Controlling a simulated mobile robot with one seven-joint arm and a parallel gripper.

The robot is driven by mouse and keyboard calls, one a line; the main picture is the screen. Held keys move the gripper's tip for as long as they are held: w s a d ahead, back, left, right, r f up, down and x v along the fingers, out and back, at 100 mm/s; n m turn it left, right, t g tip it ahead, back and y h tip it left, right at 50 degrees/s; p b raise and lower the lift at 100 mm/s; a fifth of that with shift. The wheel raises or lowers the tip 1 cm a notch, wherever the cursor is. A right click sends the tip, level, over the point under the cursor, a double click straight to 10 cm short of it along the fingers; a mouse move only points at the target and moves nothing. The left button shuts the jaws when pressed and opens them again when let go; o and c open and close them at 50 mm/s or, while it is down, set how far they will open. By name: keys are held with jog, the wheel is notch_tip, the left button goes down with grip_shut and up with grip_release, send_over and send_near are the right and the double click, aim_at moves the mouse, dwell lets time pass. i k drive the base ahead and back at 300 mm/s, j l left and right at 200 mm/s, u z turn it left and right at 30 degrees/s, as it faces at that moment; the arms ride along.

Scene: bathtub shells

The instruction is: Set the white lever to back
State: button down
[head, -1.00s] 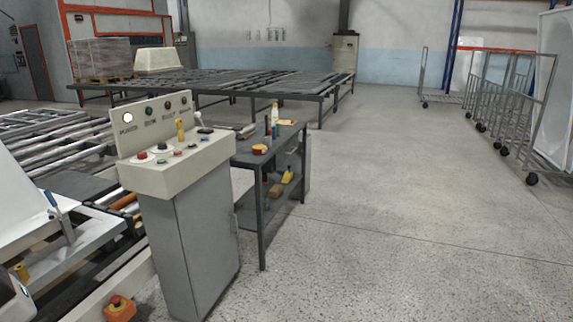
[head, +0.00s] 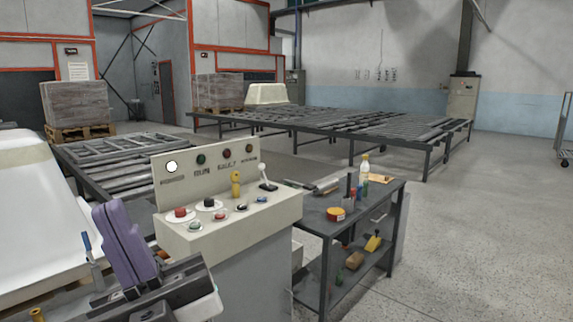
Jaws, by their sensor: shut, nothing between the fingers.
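The white lever (head: 264,175) stands at the right end of the control console's top (head: 230,222), on a dark base. Its pale knob tilts a little up and to the left in the picture; its exact setting is hard to tell. My gripper (head: 108,207) is at the lower left, in front of the console's left end. Its purple fingers point upward, lie against each other and hold nothing. It is well apart from the lever, to its left and nearer to me.
Red, black, green and white buttons and a yellow knob (head: 236,183) sit left of the lever. A dark workbench (head: 310,215) with tools and a bottle stands right of the console. A white tub shell (head: 35,215) is at the left. Open floor (head: 470,235) lies at the right.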

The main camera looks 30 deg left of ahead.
aim_at(261, 167)
jog(key=i+u, duration=0.1)
jog(key=i, duration=0.5)
jog(key=i+l+u, duration=0.1)
jog(key=i, duration=0.5)
jog(key=i+l+u, duration=0.25)
jog(key=i+u, duration=0.2)
jog(key=i, duration=0.2)
jog(key=i+l+u, duration=0.4)
jog(key=i+l, duration=0.1)
jog(key=i, duration=0.1)
